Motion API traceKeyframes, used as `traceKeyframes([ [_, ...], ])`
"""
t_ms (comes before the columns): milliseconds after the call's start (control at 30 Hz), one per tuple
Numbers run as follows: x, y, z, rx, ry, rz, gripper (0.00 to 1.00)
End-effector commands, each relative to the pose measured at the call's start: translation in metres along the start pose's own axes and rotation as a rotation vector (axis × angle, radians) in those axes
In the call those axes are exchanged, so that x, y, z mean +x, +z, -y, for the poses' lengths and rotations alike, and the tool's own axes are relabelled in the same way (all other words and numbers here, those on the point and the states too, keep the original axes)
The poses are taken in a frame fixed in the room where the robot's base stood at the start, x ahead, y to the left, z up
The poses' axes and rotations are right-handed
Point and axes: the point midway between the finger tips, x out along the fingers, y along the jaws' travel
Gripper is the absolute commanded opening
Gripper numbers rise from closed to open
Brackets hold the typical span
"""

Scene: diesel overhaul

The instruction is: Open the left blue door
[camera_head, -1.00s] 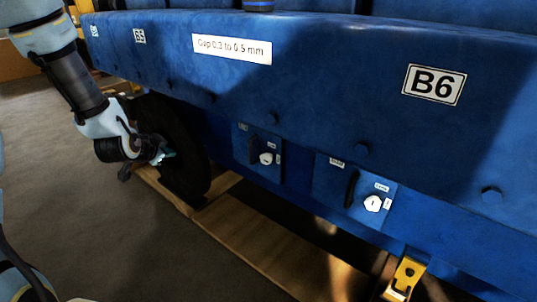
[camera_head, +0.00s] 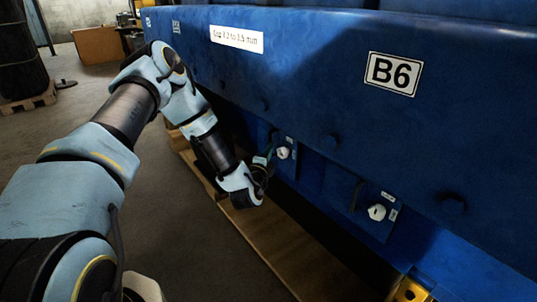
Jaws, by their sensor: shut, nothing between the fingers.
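The left blue door (camera_head: 291,168) is a small panel low on the blue engine side, with a white knob (camera_head: 283,153) and small labels. It looks closed. My gripper (camera_head: 267,156) is at the left part of this door, where its dark handle was visible before. The fingers look shut, small and partly in shadow; the handle is hidden, and I cannot tell whether they touch it. The right blue door (camera_head: 367,222) has a dark upright handle (camera_head: 356,195) and a white knob (camera_head: 377,212); it looks closed.
The blue engine side (camera_head: 300,80) with a B6 label (camera_head: 393,73) overhangs the doors. A wooden beam (camera_head: 262,232) runs below them. A yellow bracket (camera_head: 411,290) is at the bottom right. Floor to the left is clear; a dark drum on a pallet (camera_head: 27,104) stands farther back.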

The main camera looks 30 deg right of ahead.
Motion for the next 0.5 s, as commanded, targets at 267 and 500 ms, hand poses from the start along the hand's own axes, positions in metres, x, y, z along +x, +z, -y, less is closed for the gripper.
traceKeyframes([
  [267, 0.042, 0.001, 0.001, -0.001, 0.0, 0.001, 0.0],
  [500, 0.053, 0.001, -0.001, 0.0, 0.002, 0.0, 0.0],
])
